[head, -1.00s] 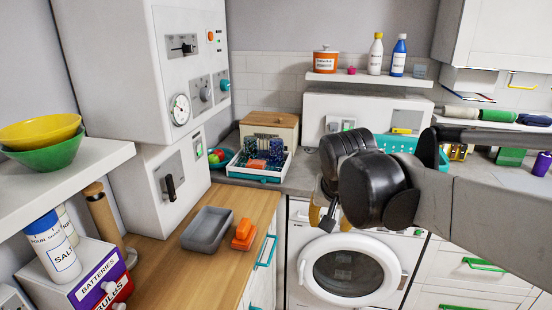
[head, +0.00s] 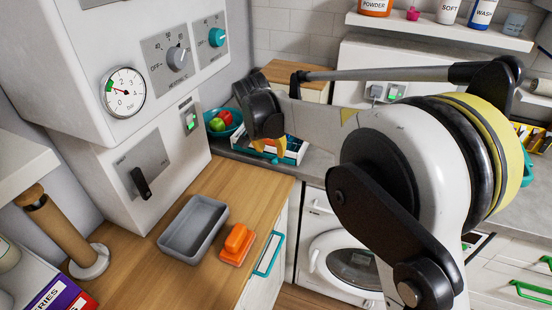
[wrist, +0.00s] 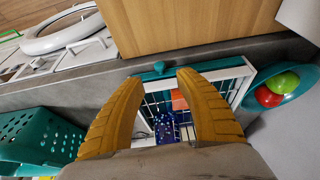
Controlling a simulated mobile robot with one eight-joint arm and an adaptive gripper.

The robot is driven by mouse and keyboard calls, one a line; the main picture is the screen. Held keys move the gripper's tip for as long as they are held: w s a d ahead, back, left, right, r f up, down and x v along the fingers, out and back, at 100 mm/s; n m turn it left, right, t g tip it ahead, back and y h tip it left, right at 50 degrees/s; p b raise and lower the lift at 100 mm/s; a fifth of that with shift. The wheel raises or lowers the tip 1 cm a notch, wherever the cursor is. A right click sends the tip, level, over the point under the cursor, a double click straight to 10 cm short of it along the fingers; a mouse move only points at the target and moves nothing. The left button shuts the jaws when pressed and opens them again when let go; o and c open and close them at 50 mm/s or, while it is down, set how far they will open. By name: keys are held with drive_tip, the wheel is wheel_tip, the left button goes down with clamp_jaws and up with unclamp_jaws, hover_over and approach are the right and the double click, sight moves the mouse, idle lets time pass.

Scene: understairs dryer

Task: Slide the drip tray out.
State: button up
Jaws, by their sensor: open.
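A white dish rack (head: 295,151) stands on the grey counter, largely hidden behind my gripper in the head view. In the wrist view the rack (wrist: 236,73) holds dark blue items and an orange one. A teal knob (wrist: 160,67) sticks out at its counter-edge side; I take it as the drip tray's pull, while the tray body is mostly hidden under the rack. My gripper (head: 269,146) is open, its yellow fingers pointing down at the rack. In the wrist view the gripper's fingertips (wrist: 156,77) lie either side of the knob in the picture; contact cannot be told.
A teal bowl of fruit (wrist: 283,88) stands close beside the rack, and a teal perforated basket (wrist: 38,135) is on the other side. A grey tub (head: 193,229) and an orange brush-like item (head: 238,243) lie on the wooden worktop (head: 145,262). The washing machine (head: 345,262) is below.

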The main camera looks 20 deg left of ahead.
sight(274, 160)
drive_tip(key=b+x, duration=0.2)
drive_tip(key=x, duration=0.5)
drive_tip(key=shift+w+f, duration=0.15)
drive_tip(key=shift+f, duration=0.05)
clamp_jaws()
